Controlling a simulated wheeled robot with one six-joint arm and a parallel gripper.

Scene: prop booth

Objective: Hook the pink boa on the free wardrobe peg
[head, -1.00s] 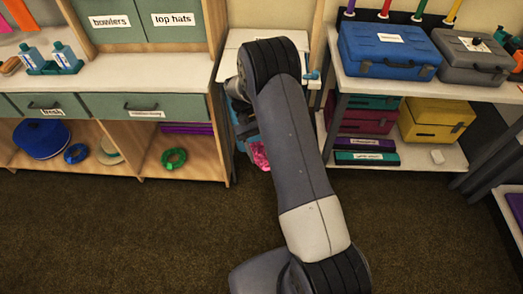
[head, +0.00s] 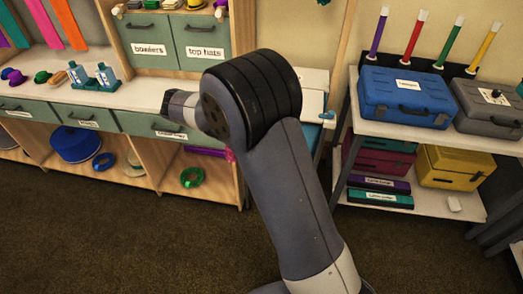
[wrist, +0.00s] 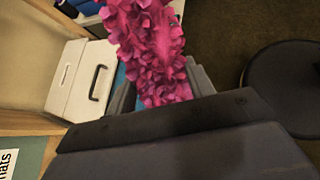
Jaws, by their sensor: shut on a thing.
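The pink boa (wrist: 150,35) fills the upper middle of the wrist view as a thick bunch of ruffled petals. My gripper (wrist: 158,90) is shut on it, with grey fingers on either side and the boa extending beyond them. In the head view only a small pink bit of the boa (head: 229,155) shows beside my arm; the gripper itself is hidden behind the arm there. I cannot make out the free wardrobe peg in either view.
A hat cabinet (head: 170,40) and a counter with drawers (head: 85,118) stand left. A blue case (head: 405,97) and a grey case (head: 487,105) sit on the shelf unit at right. A white box (wrist: 80,80) with a dark handle is beside the boa. The carpet (head: 130,240) is open in front.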

